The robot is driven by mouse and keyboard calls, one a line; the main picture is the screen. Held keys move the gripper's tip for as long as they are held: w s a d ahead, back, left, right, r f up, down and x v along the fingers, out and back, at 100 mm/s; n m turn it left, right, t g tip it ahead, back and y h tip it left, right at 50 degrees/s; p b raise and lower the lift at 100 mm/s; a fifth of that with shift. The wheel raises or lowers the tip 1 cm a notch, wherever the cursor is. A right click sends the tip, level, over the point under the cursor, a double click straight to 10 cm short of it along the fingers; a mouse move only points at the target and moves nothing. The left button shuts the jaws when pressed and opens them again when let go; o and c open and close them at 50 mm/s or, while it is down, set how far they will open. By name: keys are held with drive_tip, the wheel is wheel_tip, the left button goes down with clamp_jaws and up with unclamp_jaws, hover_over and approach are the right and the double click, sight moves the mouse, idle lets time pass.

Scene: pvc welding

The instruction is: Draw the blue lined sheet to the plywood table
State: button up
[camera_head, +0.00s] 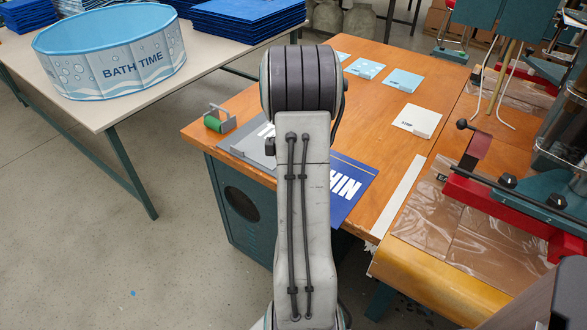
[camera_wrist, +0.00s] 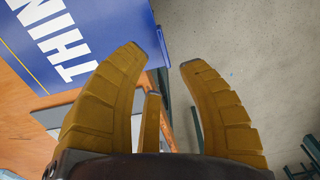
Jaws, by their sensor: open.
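The blue sheet (camera_head: 350,188), with white lettering and a thin yellow line, lies at the front edge of the orange-brown wooden table (camera_head: 372,117). My arm hides part of it. In the wrist view the sheet (camera_wrist: 75,35) fills the upper left, and its edge reaches past the table edge over the floor. My gripper (camera_wrist: 158,60) is open, with nothing gripped. Its left finger overlaps the sheet's edge in the picture, and the sheet's corner shows near the gap; I cannot tell whether they touch. My arm hides the gripper in the head view.
A grey board (camera_head: 245,148) and a green roller (camera_head: 213,123) are left of my arm. Small cards (camera_head: 404,80) and a white pad (camera_head: 417,120) lie farther back. A machine with red rails (camera_head: 490,202) stands right. A pale table (camera_head: 140,103) holds a blue-and-white tub (camera_head: 112,55).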

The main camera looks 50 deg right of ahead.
drive_tip(key=shift+r, duration=2.3)
drive_tip(key=s+a+f+m+g+y, duration=0.1)
drive_tip(key=s+a+f+m, duration=0.1)
drive_tip(key=s+a+m, duration=0.55)
drive_tip(key=a+r+n+t+p, duration=0.1)
drive_tip(key=a+r+n, duration=0.1)
drive_tip(key=a+r, duration=0.2)
drive_tip(key=a+r+n+t+p, duration=0.1)
drive_tip(key=a+r, duration=0.4)
drive_tip(key=a, duration=0.6)
drive_tip(key=a+r+n+t+h+p, duration=0.1)
drive_tip(key=a+r+n+t+p, duration=0.1)
drive_tip(key=a+r+n, duration=0.2)
drive_tip(key=a+r, duration=0.1)
drive_tip(key=a, duration=0.2)
drive_tip(key=shift+s+a, duration=0.35)
drive_tip(key=shift+s, duration=0.05)
